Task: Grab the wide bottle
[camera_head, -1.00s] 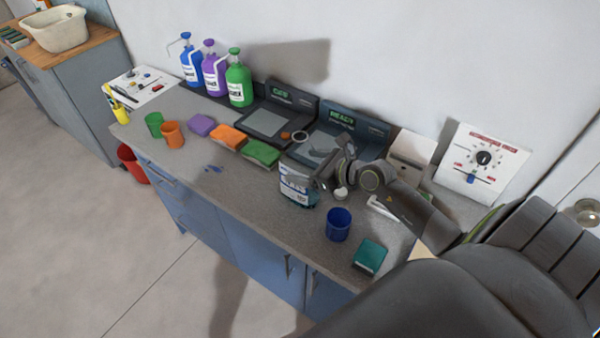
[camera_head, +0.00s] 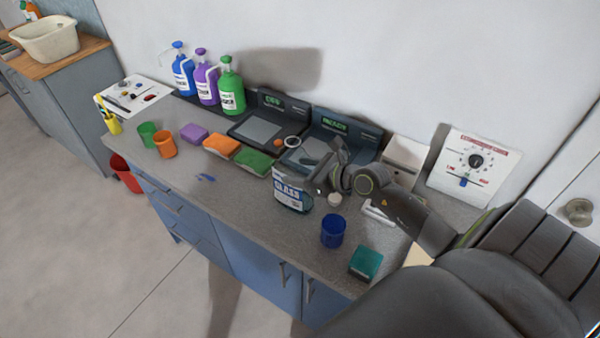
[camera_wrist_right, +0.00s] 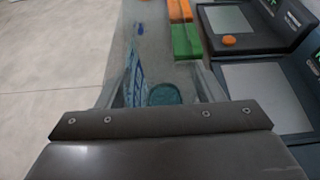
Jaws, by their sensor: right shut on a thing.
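The wide bottle (camera_head: 291,192) is a squat, teal-tinted bottle with a white and blue label reading GLASS. It is upright at the middle of the grey worktop; whether its base touches the top is hard to tell. My right gripper (camera_head: 312,180) reaches it from the right and is shut on it. In the right wrist view the bottle (camera_wrist_right: 165,94) shows between the two fingers, its label edge-on at the left. My left gripper is not in view.
A blue cup (camera_head: 333,231) and a teal box (camera_head: 365,263) stand in front of my right arm. Green (camera_head: 254,161), orange and purple sponges lie to the left. Two dark scales (camera_head: 335,140) are behind. Blue, purple and green pump bottles (camera_head: 231,86) stand at the back left.

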